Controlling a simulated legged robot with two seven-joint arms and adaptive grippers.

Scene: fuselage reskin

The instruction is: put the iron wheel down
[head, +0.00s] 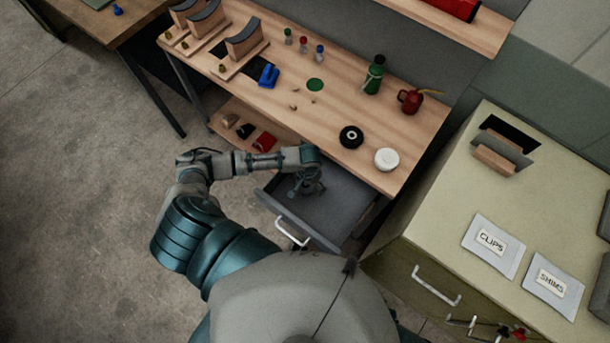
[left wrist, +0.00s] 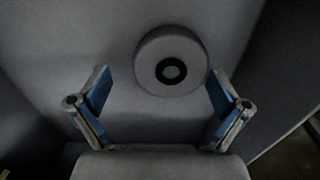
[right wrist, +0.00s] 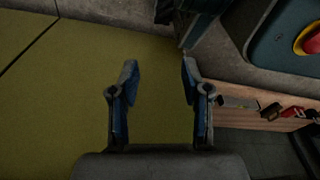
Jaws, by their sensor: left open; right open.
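A grey round wheel with a dark ring around its hub (left wrist: 171,61) lies flat in the left wrist view, on the grey floor of the open drawer (head: 340,205); I take it for the iron wheel. My left gripper (head: 308,188) reaches down into the drawer. Its fingers are spread wide in the left wrist view, the wheel just beyond and between their tips, with no visible contact. In the head view the arm and gripper hide the wheel. My right gripper (right wrist: 160,70) is open and empty over a yellow-green surface (right wrist: 60,90).
A black wheel (head: 351,136) and a white wheel (head: 386,159) lie on the wooden bench (head: 325,125) above the drawer. A green bottle (head: 374,75) and red oil can (head: 411,101) stand behind. A pale cabinet (head: 450,190) with CLIPS and SHIMS packets is at right.

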